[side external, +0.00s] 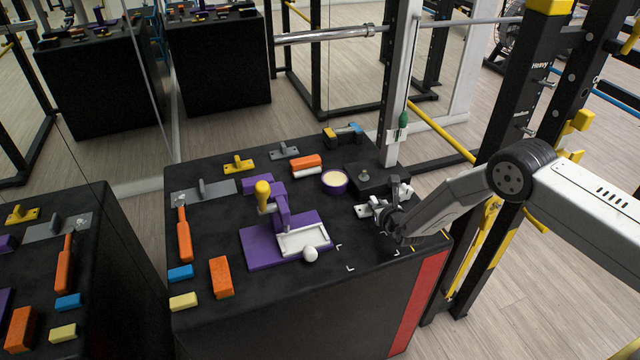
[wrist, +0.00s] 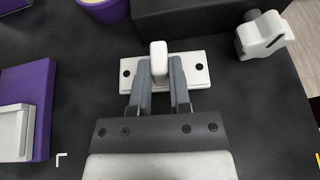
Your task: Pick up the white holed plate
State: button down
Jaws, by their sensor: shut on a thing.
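The white holed plate (wrist: 196,66) lies flat on the black top in the wrist view, with dark holes at its ends and an upright white tab at its middle. My gripper (wrist: 160,74) has one grey finger on each side of that tab and is shut on it. In the side external view the plate (side external: 362,211) shows only in part, just left of my gripper (side external: 384,214), which covers the rest. I cannot tell any gap under the plate.
A purple base (side external: 262,246) with a white tray (side external: 303,240) stands to the left. A purple bowl (side external: 334,184) and a black block (side external: 372,182) are behind the plate. A white clamp-like part (wrist: 262,36) is close at right. Black surface in front is clear.

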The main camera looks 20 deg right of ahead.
jog(key=shift+r, duration=0.8)
jog(key=s+d+r, duration=0.1)
jog(key=s+r, duration=0.9)
jog(key=s, duration=0.4)
jog(key=shift+d+r, duration=0.2)
jog(key=shift+r, duration=0.15)
